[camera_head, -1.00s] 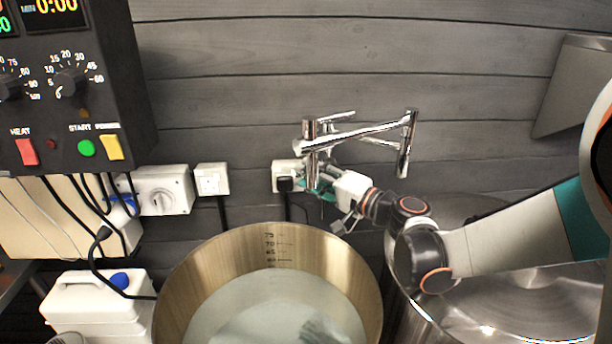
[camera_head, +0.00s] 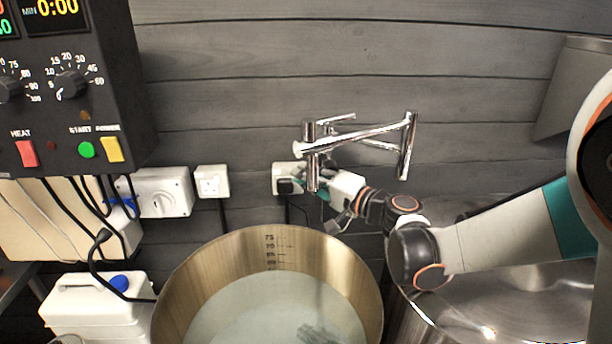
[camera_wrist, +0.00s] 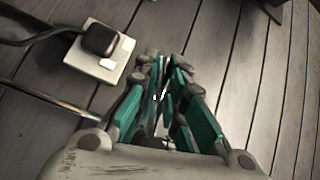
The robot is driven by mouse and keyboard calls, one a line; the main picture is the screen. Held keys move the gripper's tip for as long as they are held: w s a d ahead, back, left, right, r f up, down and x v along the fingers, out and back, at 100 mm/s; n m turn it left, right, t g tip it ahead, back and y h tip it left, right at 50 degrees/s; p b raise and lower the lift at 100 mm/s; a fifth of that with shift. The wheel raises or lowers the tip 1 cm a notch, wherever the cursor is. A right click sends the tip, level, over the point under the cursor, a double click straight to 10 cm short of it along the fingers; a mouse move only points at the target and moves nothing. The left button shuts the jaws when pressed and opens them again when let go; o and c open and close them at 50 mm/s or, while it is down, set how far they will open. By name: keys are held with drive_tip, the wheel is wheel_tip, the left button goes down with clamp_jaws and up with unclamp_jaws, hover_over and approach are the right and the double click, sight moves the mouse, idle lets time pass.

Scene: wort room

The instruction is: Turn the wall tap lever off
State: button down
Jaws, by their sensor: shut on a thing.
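The chrome wall tap (camera_head: 365,133) is mounted on the grey plank wall, with a jointed swing arm and a downward spout at its right end. A thin chrome lever (camera_head: 337,118) sticks out near its top left. My gripper (camera_head: 318,184) is at the tap's lower left, partly hidden behind the vertical chrome pipe. In the wrist view, my gripper (camera_wrist: 163,72) has its teal fingers drawn close together, with a small shiny piece between them. It looks like part of the tap lever, but the fingers mostly hide it.
A socket with a black plug (camera_wrist: 101,39) is close beside the fingers. A steel pot (camera_head: 270,245) of liquid stands below the tap, with another steel vessel (camera_head: 520,300) to its right. A control box (camera_head: 75,90) hangs at left above a white canister (camera_head: 95,305).

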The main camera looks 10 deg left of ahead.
drive_tip(key=w+d+f+n+h+p, duration=0.1)
drive_tip(key=d+f+n+h+p, duration=0.3)
drive_tip(key=n+h, duration=0.4)
drive_tip(key=shift+w+d+f+g+h+p, duration=0.35)
drive_tip(key=shift+d+h+p, duration=0.5)
drive_tip(key=shift+h, duration=0.75)
drive_tip(key=shift+s+d+f, duration=0.1)
drive_tip(key=shift+d, duration=0.05)
drive_tip(key=c, duration=1.6)
unclamp_jaws()
drive_tip(key=shift+c, duration=0.2)
